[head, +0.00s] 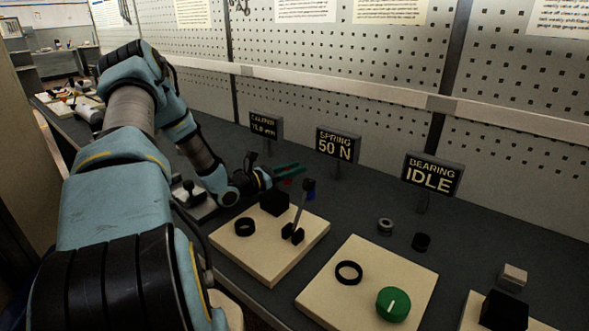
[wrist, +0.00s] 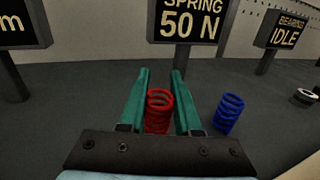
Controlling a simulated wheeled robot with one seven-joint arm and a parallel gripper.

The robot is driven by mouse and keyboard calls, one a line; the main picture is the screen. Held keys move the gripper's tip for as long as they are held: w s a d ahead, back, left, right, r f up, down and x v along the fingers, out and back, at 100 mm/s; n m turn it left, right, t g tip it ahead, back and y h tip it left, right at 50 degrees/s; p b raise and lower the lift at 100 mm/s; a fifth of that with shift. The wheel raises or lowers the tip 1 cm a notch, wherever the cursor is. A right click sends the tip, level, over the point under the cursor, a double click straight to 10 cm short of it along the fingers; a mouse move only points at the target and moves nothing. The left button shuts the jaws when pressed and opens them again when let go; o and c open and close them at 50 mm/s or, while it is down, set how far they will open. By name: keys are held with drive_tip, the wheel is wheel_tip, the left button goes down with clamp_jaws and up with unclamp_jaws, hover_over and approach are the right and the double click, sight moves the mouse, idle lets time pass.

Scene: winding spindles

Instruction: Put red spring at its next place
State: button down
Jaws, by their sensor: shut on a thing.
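The red spring (wrist: 158,112) stands upright between the green fingers of my gripper (wrist: 161,90), which is shut on it. In the head view my gripper (head: 287,171) is behind the spring tester board (head: 262,262), and only a little of the red spring (head: 286,183) shows below the fingers. A blue spring (wrist: 228,113) stands just right of my gripper in the wrist view; in the head view it (head: 310,191) is behind the lever (head: 300,210). The sign "SPRING 50 N" (head: 337,145) stands behind. I cannot tell whether the red spring touches the table.
The tester board carries a black ring (head: 245,227) and a black block (head: 274,203). The board to the right has a black ring (head: 348,272) and a green knob (head: 393,304). Two small bearings (head: 385,226) (head: 421,242) stand behind it. A pegboard wall closes off the back.

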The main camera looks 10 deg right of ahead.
drive_tip(key=shift+s+f+b, duration=0.1)
drive_tip(key=shift+f+b, duration=0.2)
drive_tip(key=shift+f, duration=0.15)
